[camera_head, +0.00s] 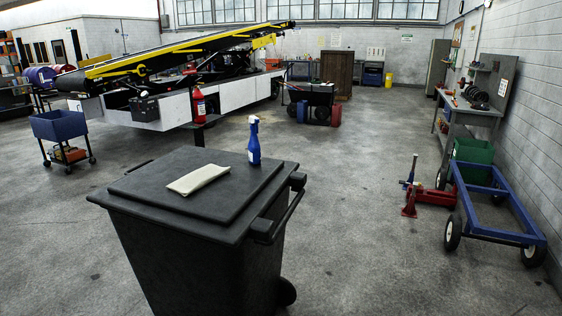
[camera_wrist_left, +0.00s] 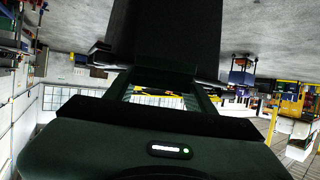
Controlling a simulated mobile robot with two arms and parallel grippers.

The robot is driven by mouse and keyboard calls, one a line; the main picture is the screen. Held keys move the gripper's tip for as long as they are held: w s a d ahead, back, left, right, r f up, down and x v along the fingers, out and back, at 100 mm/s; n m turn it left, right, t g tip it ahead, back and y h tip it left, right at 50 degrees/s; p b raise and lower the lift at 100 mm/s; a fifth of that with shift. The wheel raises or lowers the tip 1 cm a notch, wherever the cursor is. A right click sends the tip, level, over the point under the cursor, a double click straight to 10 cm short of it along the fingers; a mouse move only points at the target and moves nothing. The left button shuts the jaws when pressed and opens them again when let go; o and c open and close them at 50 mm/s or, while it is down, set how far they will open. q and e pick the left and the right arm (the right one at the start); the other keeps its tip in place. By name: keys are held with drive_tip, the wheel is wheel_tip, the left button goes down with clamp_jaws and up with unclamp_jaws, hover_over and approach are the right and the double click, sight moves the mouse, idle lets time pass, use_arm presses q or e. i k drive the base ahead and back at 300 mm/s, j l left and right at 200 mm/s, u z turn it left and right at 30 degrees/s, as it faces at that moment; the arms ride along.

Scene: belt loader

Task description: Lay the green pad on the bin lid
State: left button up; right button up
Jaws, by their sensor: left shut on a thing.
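The dark grey wheeled bin (camera_head: 205,262) stands in front of me in the head view, its flat lid (camera_head: 130,187) closed. My left gripper (camera_wrist_left: 166,82) shows only in the left wrist view, which is upside down. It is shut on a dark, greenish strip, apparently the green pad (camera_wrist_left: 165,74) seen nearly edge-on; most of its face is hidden. A dark shape like the bin (camera_wrist_left: 165,30) is beyond the fingers. I cannot tell the gap between pad and lid. My right gripper is in neither view.
A folded beige cloth (camera_head: 198,179) lies on the lid's middle. A blue spray bottle (camera_head: 254,143) stands upright near the lid's back right. A blue cart (camera_head: 497,205) and red jack (camera_head: 430,195) are on the floor at right. The lid's left and front parts are bare.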

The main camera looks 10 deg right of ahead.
sight(206, 155)
drive_tip(key=i+j+z, duration=0.1)
drive_tip(key=j, duration=0.25)
drive_tip(key=i+j+z, duration=0.1)
drive_tip(key=i+j, duration=0.15)
drive_tip(key=i+j+z, duration=0.1)
drive_tip(key=j, duration=0.35)
drive_tip(key=i+j+z, duration=0.15)
drive_tip(key=j, duration=0.25)
drive_tip(key=i+j+z, duration=0.1)
drive_tip(key=i+j, duration=0.15)
drive_tip(key=i+j+z, duration=0.1)
drive_tip(key=j, duration=0.4)
